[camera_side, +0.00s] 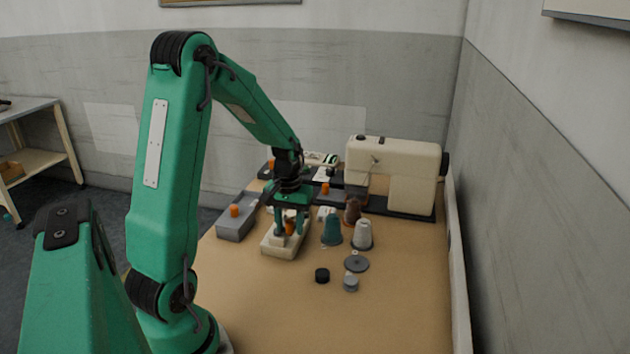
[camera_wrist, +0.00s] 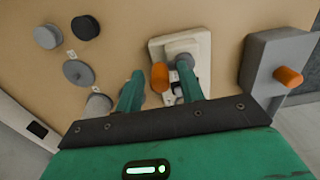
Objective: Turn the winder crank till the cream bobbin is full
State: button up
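The winder has a cream base (camera_side: 272,248) and stands on the table under my gripper; it also shows in the wrist view (camera_wrist: 200,42). Its orange crank knob (camera_wrist: 160,77) lies in the gap between my gripper's fingers. My gripper (camera_side: 289,232) points down over the winder, its two green fingers apart, and the wrist view shows them either side of the knob (camera_wrist: 160,68). I see no clear grip on the knob. The fingers partly hide the winder's top, and I cannot make out the cream bobbin or how full it is.
A grey box (camera_side: 236,225) with an orange knob stands left of the winder. Teal (camera_side: 331,229), brown (camera_side: 352,211) and cream (camera_side: 362,236) thread cones stand right. Discs, including a grey one (camera_side: 356,264), lie in front. A sewing machine (camera_side: 395,178) stands behind.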

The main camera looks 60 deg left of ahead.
jog(key=c, duration=0.7)
jog(key=shift+s, duration=0.1)
jog(key=shift+s+d, duration=0.4)
jog(key=shift+s, duration=0.4)
jog(key=shift+s+a, duration=0.15)
jog(key=shift+s, duration=0.8)
